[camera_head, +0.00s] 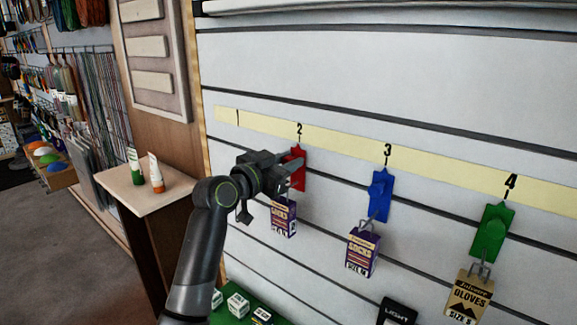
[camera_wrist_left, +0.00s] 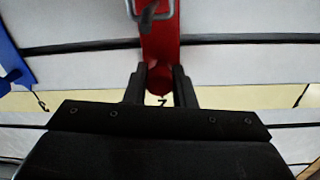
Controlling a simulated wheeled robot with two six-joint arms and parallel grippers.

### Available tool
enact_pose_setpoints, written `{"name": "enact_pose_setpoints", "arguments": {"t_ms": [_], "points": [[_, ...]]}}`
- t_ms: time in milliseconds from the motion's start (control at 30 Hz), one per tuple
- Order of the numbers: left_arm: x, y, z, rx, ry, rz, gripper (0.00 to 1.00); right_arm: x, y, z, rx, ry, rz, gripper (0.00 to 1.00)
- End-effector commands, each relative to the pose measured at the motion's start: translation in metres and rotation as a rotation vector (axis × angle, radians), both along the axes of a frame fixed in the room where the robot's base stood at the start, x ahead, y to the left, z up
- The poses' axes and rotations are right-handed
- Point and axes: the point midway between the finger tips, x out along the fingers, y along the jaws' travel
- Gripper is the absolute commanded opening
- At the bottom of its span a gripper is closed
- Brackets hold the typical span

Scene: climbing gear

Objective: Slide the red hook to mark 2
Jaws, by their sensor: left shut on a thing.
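The red hook (camera_head: 299,171) is on the slatted wall just below mark 2 (camera_head: 299,129) on the yellow strip (camera_head: 345,144). A purple box (camera_head: 284,216) hangs under it. My left gripper (camera_head: 296,172) is at the red hook and partly covers it. In the left wrist view the two fingers (camera_wrist_left: 160,88) are shut on the red hook (camera_wrist_left: 160,45), one on each side, with the mark and part of the strip showing just past its end. My right gripper is not in view.
A blue hook (camera_head: 379,194) with a purple box (camera_head: 363,251) is below mark 3, to the right. A green hook (camera_head: 491,233) with a gloves pack (camera_head: 467,298) is below mark 4. A small table (camera_head: 130,188) with two tubes stands left. Green shelf (camera_head: 236,318) lies below.

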Motion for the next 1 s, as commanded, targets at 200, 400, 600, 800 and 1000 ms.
{"name": "enact_pose_setpoints", "arguments": {"t_ms": [200, 400, 600, 800, 1000], "points": [[0.000, 0.000, 0.000, -0.001, -0.001, 0.000, 0.00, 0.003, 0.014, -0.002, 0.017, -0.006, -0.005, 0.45], [0.000, 0.000, 0.001, -0.001, -0.001, 0.000, 0.00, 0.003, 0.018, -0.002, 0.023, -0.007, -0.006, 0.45], [0.000, 0.000, 0.001, -0.001, -0.002, 0.001, 0.44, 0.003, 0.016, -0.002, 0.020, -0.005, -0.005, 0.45], [0.000, 0.000, 0.001, -0.001, -0.002, 0.001, 0.45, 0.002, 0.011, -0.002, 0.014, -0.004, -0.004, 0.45], [-0.003, 0.004, 0.000, -0.002, -0.002, 0.001, 0.45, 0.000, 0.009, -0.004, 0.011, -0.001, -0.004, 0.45]]}}
